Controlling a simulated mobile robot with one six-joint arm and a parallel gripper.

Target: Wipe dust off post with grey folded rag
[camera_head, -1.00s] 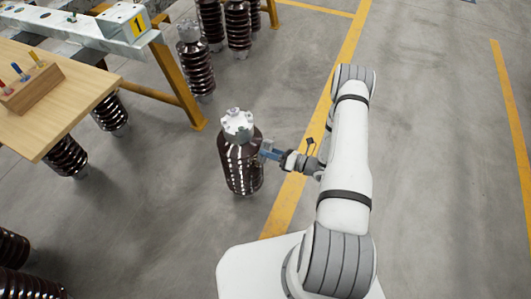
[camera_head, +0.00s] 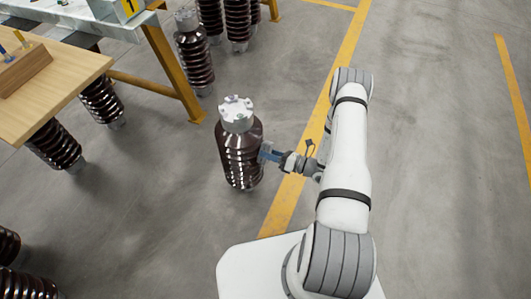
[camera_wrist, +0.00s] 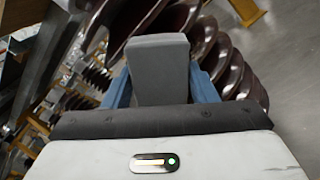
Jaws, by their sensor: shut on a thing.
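The post (camera_head: 238,150) is a dark brown, glossy, ribbed insulator with a pale metal cap, standing upright on the floor left of my arm. My gripper (camera_head: 270,153) is at its right side, about mid-height. In the wrist view, the blue fingers of my gripper (camera_wrist: 160,88) are shut on the grey folded rag (camera_wrist: 158,55), a flat grey block. The post's ribs (camera_wrist: 230,65) show close behind and to the right of the rag. I cannot tell whether the rag touches the ribs. No dust can be made out.
A wooden tabletop (camera_head: 60,85) and a metal frame on yellow legs (camera_head: 172,75) stand at the upper left. Several similar brown insulators (camera_head: 192,58) stand around them. Yellow lines (camera_head: 290,195) mark the floor. The floor right of my arm is clear.

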